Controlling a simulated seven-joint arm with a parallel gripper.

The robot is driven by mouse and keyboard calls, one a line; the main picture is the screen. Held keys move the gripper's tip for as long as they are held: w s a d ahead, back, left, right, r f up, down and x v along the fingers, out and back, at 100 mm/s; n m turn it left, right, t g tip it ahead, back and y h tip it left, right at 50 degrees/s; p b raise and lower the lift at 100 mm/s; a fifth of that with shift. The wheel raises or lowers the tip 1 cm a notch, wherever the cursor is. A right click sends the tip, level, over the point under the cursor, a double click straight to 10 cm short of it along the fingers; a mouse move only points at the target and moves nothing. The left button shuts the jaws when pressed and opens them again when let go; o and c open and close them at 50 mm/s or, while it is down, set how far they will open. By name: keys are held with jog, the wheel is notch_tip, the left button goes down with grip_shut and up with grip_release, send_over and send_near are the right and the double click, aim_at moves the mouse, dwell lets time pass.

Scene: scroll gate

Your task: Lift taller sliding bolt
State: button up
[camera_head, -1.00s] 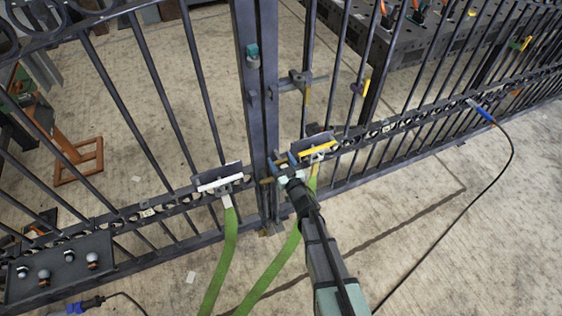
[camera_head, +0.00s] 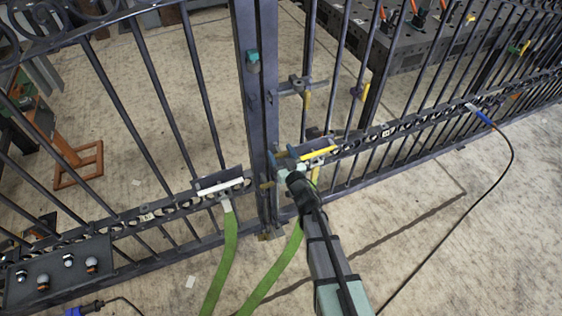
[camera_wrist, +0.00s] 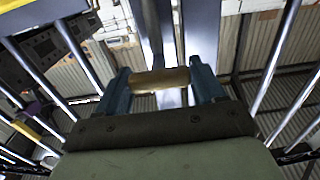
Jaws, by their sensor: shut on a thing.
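My gripper (camera_head: 279,174) is at the gate's middle posts, low beside the mid-height rail. In the wrist view, its two teal fingers (camera_wrist: 160,85) are shut on a brass-coloured cylinder, the bolt handle (camera_wrist: 160,80), which lies crosswise between them. The rest of that bolt is hidden by the gripper in the head view, so its height cannot be told. Another latch fitting (camera_head: 298,84) with a yellowish vertical piece sits higher up, right of the posts, apart from my gripper. A small brass piece (camera_head: 266,185) shows on the post just left of my gripper.
The dark barred gate (camera_head: 256,110) spans the view. Boxes with a white edge (camera_head: 220,184) and a yellow edge (camera_head: 319,153) sit on the rail, with green straps (camera_head: 226,262) hanging down. A knobbed panel (camera_head: 60,285) is at lower left. Concrete floor lies in front.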

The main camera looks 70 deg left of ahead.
jog(key=shift+r, duration=0.45)
jog(key=o, duration=1.4)
jog(key=shift+f, duration=0.1)
jog(key=d, duration=1.3)
jog(key=shift+d, duration=0.4)
